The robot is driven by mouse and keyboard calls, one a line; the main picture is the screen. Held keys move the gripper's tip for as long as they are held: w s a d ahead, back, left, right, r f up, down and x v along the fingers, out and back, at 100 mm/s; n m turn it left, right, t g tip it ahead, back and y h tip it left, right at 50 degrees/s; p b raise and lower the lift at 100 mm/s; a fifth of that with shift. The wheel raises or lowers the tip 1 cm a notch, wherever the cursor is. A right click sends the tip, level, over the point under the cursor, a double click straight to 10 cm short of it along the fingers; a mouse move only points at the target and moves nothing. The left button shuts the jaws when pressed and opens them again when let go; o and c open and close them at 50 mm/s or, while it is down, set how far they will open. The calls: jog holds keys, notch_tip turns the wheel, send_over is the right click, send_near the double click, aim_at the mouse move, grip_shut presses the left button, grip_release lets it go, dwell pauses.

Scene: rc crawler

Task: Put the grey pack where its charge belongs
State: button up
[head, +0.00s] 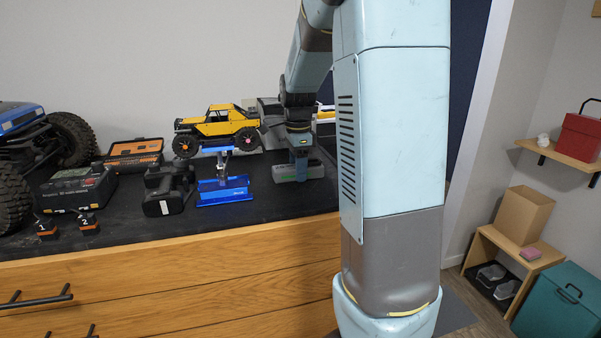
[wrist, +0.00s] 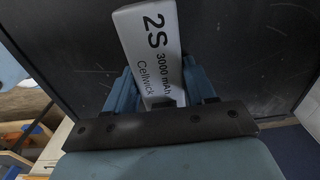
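The grey pack (head: 286,174) is under my gripper (head: 299,160) at the back right of the black bench top in the head view. A small green mark shows on its near face. In the wrist view the pack (wrist: 150,50) looks pale, with "2S 3000 mAh Cellwick" printed on it. It lies slightly askew between the two blue fingers of my gripper (wrist: 163,85), which appear to touch its sides. I cannot tell whether the pack rests on the bench or is just above it. Small markers 1 (head: 46,228) and 2 (head: 88,223) stand at the front left.
A yellow crawler (head: 217,124) sits on a blue stand (head: 224,190) left of my gripper. A black charger-like box (head: 77,190), a dark tool (head: 168,189), an orange-black case (head: 134,152) and a large-wheeled truck (head: 22,125) fill the left. My arm hides the bench's right end.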

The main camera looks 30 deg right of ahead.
jog(key=c, duration=0.9)
